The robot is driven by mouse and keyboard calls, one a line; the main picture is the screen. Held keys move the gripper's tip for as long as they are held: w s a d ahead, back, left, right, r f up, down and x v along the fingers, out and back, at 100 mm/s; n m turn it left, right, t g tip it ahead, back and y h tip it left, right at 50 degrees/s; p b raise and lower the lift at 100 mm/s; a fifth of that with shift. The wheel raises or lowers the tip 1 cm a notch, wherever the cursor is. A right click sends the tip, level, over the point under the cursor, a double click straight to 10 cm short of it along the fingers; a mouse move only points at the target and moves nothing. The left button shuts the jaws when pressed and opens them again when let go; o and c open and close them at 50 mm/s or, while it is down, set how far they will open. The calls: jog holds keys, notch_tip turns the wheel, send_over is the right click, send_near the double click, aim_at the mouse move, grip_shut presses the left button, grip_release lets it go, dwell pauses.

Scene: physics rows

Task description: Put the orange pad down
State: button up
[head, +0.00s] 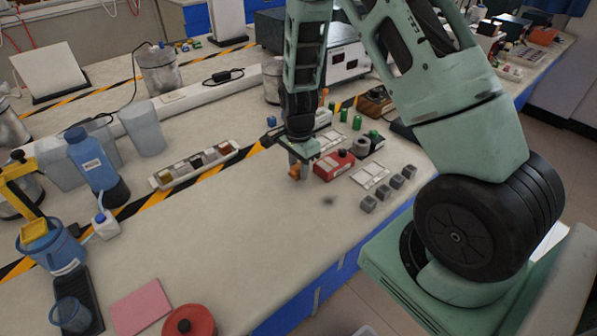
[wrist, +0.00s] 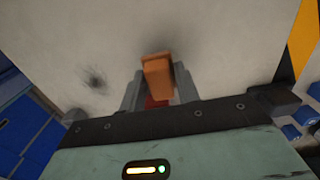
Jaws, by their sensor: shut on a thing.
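The orange pad (wrist: 157,75) is a small block that sits between the two fingers of my gripper (wrist: 158,92) in the wrist view. The fingers are shut on it. In the head view my gripper (head: 298,168) points down over the pale bench top, and the orange pad (head: 294,173) shows at its fingertips. The pad is close to the bench surface; I cannot tell whether it touches it.
A red box (head: 334,165) stands just right of my gripper. Several small grey blocks (head: 388,190) and a white tray (head: 370,175) lie farther right. A rack of small jars (head: 195,165) stands to the left. The bench in front of my gripper is clear.

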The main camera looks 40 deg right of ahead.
jog(key=shift+f, duration=1)
jog(key=shift+f, duration=0.1)
jog(key=o, duration=1)
